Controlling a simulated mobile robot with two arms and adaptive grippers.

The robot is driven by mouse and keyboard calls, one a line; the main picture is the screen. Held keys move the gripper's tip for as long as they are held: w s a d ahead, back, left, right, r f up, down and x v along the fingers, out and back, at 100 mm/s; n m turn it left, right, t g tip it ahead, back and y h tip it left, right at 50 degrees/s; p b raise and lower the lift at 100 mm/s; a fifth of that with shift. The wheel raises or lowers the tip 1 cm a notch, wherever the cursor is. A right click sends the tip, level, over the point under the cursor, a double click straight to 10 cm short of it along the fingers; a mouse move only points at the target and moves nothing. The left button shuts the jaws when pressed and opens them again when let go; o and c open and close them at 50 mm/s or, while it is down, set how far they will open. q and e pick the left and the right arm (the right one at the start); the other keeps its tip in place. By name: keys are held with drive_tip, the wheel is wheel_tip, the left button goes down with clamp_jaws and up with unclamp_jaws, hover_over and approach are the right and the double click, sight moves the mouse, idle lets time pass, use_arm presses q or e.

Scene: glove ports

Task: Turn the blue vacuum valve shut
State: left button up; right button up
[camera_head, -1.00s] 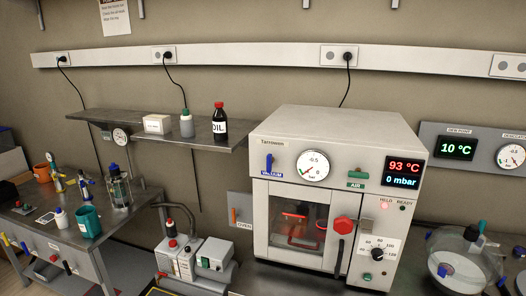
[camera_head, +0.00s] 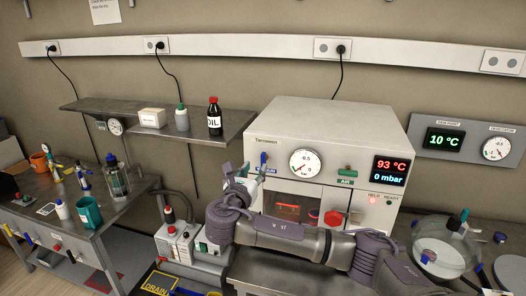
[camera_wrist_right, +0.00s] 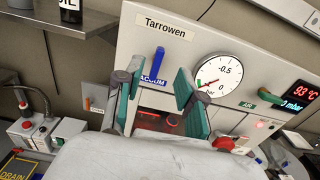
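The blue vacuum valve (camera_head: 263,159) is a lever on the upper left of the white Tarrowen oven's front, above the VACUUM label. In the right wrist view, its blue handle (camera_wrist_right: 154,65) stands nearly upright. My right gripper (camera_wrist_right: 159,72) is open, with a green-padded finger on either side of the handle in the picture. No contact shows, and the remaining distance is hard to judge. In the head view, my right gripper (camera_head: 244,173) is at the oven's left front, partly hidden by my wrist. My left gripper is not in view.
The pressure gauge (camera_head: 304,163) and green air valve (camera_head: 347,170) sit right of the blue valve. A red knob (camera_head: 335,217) is on the door, which my arm partly covers. The display (camera_head: 391,170) reads 93 °C and 0 mbar. A shelf (camera_head: 160,122) holds bottles at left.

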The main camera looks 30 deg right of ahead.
sight(263, 156)
drive_tip(key=p+x, duration=0.2)
drive_tip(key=x, duration=0.6)
drive_tip(key=shift+r+p, duration=0.15)
drive_tip(key=shift+p, duration=0.15)
drive_tip(key=shift+w+d, duration=0.45)
drive_tip(key=shift+d, duration=0.05)
clamp_jaws()
